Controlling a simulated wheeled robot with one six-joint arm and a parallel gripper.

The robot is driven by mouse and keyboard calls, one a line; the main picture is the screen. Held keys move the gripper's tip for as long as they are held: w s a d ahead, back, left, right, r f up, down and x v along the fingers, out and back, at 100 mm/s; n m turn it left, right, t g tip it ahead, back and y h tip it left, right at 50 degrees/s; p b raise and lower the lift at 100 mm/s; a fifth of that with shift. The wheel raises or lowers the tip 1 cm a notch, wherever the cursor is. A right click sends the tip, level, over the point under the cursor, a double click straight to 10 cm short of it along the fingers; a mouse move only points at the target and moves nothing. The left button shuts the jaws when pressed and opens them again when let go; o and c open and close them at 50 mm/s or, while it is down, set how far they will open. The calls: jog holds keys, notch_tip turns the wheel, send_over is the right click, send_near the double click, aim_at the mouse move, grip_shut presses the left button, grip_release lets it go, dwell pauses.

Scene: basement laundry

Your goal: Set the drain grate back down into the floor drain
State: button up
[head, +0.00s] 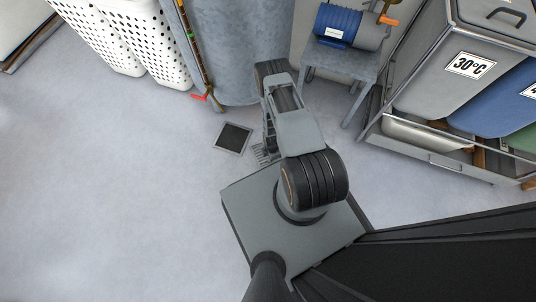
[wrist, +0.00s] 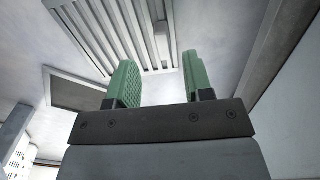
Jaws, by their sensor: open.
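The drain grate (wrist: 108,40) is a pale grey slatted square with a raised bar across its slats. It lies on the floor in the wrist view, beside the floor drain (wrist: 78,94), a dark square opening in a light frame. In the head view the drain (head: 233,138) is fully visible; only an edge of the grate (head: 262,154) shows, the rest hidden by my arm. My gripper (wrist: 160,66) is open and empty, its two green-padded fingers pointing toward the grate's bar, apart from it as far as I can tell. The head view hides the gripper behind my arm.
A grey cylindrical tank (head: 235,60) stands behind the drain, with white perforated baskets (head: 150,45) to its left. A blue motor (head: 345,27) sits on a grey stand (head: 340,62). A laundry sorter (head: 430,150) is at the right. The floor at left is clear.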

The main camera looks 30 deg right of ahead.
jog(key=shift+s+f+b, duration=0.15)
jog(key=shift+f+b, duration=1.5)
jog(key=shift+f, duration=1.05)
jog(key=shift+c, duration=0.4)
grip_shut()
jog(key=shift+r, duration=0.1)
